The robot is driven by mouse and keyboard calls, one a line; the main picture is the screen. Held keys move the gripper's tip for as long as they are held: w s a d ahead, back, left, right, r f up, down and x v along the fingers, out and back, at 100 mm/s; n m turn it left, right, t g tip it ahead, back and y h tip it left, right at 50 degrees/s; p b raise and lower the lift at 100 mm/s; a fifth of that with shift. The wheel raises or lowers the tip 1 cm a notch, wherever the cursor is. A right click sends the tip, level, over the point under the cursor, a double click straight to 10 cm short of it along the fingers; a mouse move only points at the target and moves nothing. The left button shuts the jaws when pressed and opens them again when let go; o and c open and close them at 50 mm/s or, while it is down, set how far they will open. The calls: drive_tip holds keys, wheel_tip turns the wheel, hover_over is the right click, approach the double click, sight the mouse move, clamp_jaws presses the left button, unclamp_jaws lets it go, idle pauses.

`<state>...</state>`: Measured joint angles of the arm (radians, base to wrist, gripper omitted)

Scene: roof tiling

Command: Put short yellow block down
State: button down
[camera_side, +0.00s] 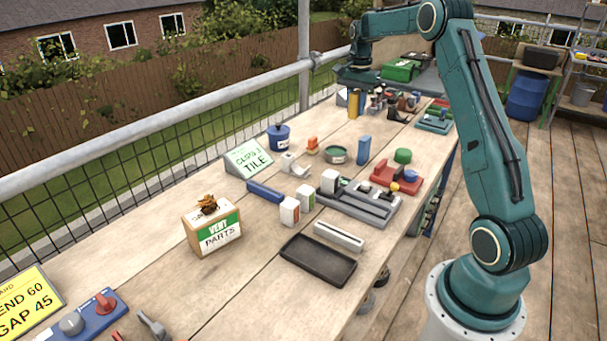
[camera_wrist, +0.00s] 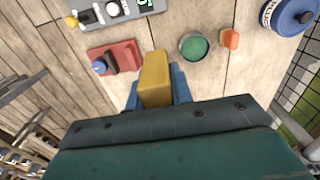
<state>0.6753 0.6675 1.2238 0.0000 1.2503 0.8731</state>
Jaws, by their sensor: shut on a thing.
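My gripper (camera_side: 355,90) is shut on the short yellow block (camera_side: 353,106). In the side view it hangs upright under my gripper over the far part of the bench. The gap between its lower end and the bench cannot be told. In the wrist view the yellow block (camera_wrist: 155,72) points away from the camera, with blue parts close on both sides of it. My gripper's dark body fills the lower part of that view. The bench top (camera_wrist: 160,25) shows bare beyond the block.
A blue block (camera_side: 363,150) stands upright near a green-topped tin (camera_side: 335,154) and a red holder (camera_side: 395,178). An orange piece (camera_side: 312,144) and blue pot (camera_side: 279,137) are to the left. A grey tray (camera_side: 345,209) and black tray (camera_side: 318,262) lie nearer. Several small items crowd the far bench.

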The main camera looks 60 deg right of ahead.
drive_tip(key=w+a+n, duration=0.2)
drive_tip(key=a, duration=0.5)
drive_tip(key=w+a+n, duration=0.2)
drive_tip(key=w+a, duration=0.1)
drive_tip(key=a, duration=0.3)
drive_tip(key=n, duration=1.4)
hover_over(254, 284)
drive_tip(key=shift+f, duration=9.85)
drive_tip(key=shift+f, duration=0.15)
drive_tip(key=c, duration=1.2)
unclamp_jaws()
drive_tip(key=shift+c, duration=0.2)
drive_tip(key=shift+w+r, duration=0.1)
drive_tip(key=shift+r, duration=0.1)
